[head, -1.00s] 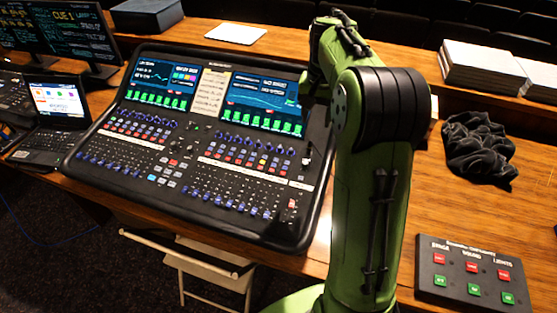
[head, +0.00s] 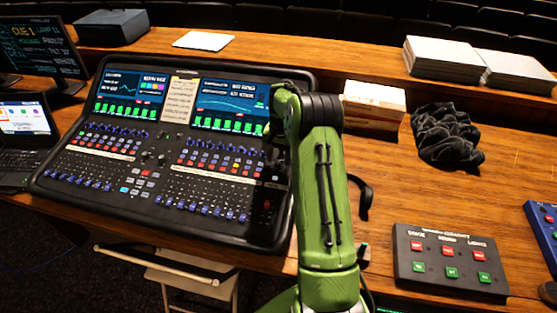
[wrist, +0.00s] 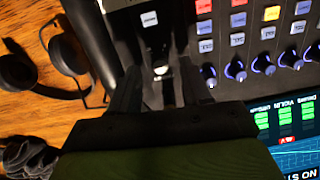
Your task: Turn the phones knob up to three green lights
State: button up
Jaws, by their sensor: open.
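The mixing desk (head: 150,190) stands on the wooden table, with lit screens and rows of blue knobs and coloured buttons. In the wrist view my gripper (wrist: 157,88) is open and points at the desk's panel near its edge. A small pale, shiny part (wrist: 161,70) shows between the dark fingers. It may be the phones knob, but the fingers and shadow hide most of it. I cannot tell whether the fingers touch it. No green lights beside it can be made out. In the head view my green arm hides the gripper and that side of the desk.
Black headphones (wrist: 62,58) lie on the table beside the desk. A button box (head: 450,262), a black cloth (head: 446,138), a white box (head: 374,106) and stacked papers (head: 442,60) lie to the right. Blue knobs (wrist: 234,70) and buttons sit close to the gripper.

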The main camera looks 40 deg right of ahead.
jog(key=shift+f, duration=0.8)
jog(key=shift+c, duration=0.5)
grip_shut()
jog(key=shift+m, duration=0.3)
jog(key=m+b, duration=0.2)
jog(key=m, duration=0.3)
jog(key=shift+t+b, duration=0.3)
jog(key=shift+t, duration=0.1)
jog(key=m+b, duration=0.2)
jog(key=m, duration=0.3)
jog(key=shift+s+m, duration=0.1)
jog(key=shift+m, duration=0.3)
jog(key=shift+r+t, duration=0.1)
jog(key=shift+t, duration=0.2)
